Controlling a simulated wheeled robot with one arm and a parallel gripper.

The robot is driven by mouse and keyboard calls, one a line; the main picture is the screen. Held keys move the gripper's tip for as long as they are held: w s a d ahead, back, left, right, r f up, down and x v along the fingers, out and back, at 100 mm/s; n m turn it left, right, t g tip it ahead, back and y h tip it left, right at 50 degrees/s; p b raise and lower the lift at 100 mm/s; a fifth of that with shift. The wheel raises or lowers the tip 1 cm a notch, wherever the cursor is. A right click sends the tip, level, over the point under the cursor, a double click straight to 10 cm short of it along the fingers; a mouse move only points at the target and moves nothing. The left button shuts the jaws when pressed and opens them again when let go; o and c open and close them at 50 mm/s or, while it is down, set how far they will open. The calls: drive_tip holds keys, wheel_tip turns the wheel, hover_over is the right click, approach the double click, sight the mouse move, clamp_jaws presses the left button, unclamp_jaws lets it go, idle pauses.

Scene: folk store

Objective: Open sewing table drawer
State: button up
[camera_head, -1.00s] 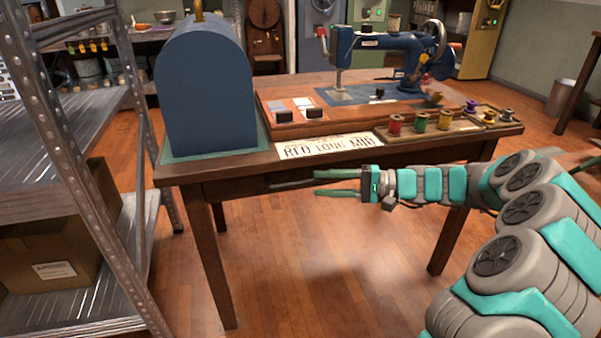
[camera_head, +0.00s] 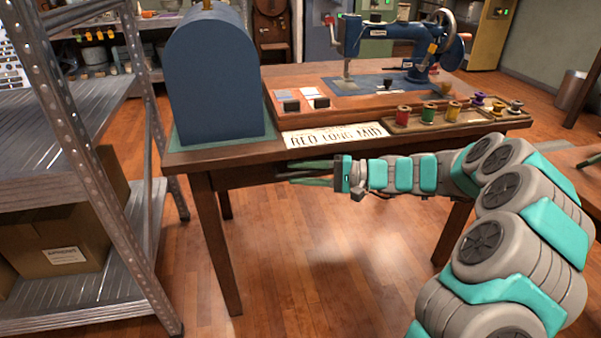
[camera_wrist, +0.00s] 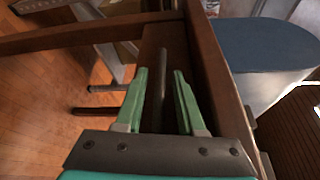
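The wooden sewing table (camera_head: 255,174) stands in the middle of the head view, with its drawer front under the tabletop edge. The dark drawer handle (camera_wrist: 159,92) is a bar that shows in the wrist view between the two green fingers. My gripper (camera_head: 308,172) is at the front of the table, below the license plate, and also shows in the wrist view (camera_wrist: 160,97). Its fingers are open, one on each side of the handle bar, with a gap on both sides. The drawer looks shut. In the head view the fingers hide most of the handle.
On the table are a blue domed case (camera_head: 215,80), a blue sewing machine (camera_head: 395,40), a tray of thread spools (camera_head: 440,122) and a license plate (camera_head: 335,137). A metal shelf (camera_head: 75,175) stands at the left. The floor before the table is clear.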

clamp_jaws()
idle(1.2)
